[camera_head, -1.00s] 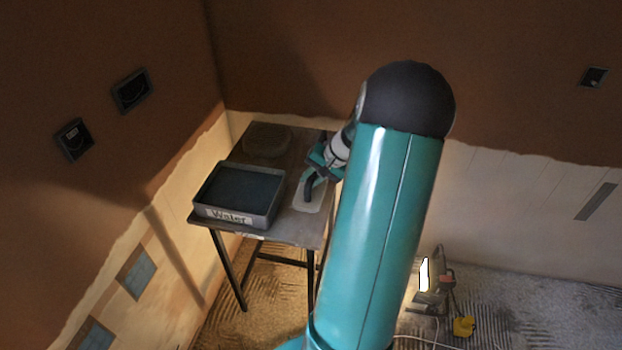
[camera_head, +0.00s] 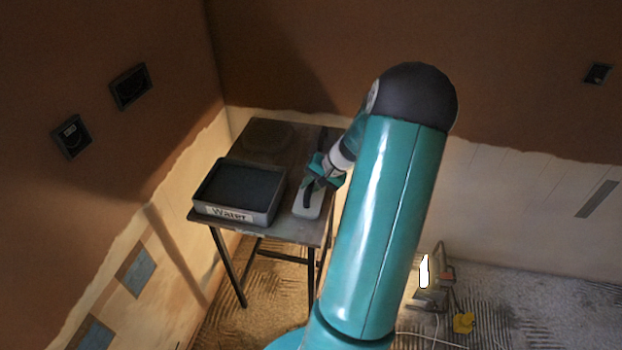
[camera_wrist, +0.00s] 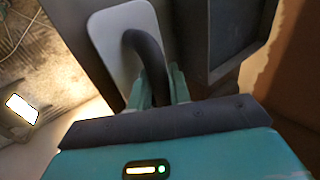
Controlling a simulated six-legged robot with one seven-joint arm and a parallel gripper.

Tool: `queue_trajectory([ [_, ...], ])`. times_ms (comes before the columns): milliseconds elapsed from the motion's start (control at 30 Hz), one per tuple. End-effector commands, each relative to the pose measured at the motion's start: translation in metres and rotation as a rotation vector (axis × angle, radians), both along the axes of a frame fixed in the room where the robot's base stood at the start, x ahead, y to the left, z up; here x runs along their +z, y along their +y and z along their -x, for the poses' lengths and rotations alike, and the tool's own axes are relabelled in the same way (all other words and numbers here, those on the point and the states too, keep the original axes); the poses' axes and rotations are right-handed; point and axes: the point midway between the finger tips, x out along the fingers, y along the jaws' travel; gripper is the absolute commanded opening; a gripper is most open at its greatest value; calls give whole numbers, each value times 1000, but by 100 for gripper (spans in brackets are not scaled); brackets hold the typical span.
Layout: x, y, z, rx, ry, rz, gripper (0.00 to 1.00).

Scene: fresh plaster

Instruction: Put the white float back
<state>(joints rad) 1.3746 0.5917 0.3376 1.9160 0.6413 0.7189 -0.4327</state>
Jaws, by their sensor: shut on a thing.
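The white float (camera_head: 308,204) is a pale flat plate with a dark curved handle. It is at the right front of the small dark table (camera_head: 270,231), beside the water tray. In the wrist view the float (camera_wrist: 108,45) shows its plate and its dark handle, which runs down between my fingers. My gripper (camera_head: 314,183) is shut on the handle; its teal fingers also show in the wrist view (camera_wrist: 160,88). Whether the plate touches the table top or hangs just above it, I cannot tell. My arm hides the table's right side.
A dark tray labelled "Water" (camera_head: 230,214) stands on the table just left of the float; its wall also shows in the wrist view (camera_wrist: 240,62). A faint round dark thing (camera_head: 268,134) lies at the table's back. A lit work lamp (camera_head: 424,272) stands on the floor at the right.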

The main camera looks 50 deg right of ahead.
Motion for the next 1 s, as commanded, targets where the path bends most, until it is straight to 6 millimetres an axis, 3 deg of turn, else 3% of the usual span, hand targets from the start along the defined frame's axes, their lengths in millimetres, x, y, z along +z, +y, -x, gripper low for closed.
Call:
queue_trajectory([
  [1000, -13, -2, -1, 0, 0, 0, 1],
])
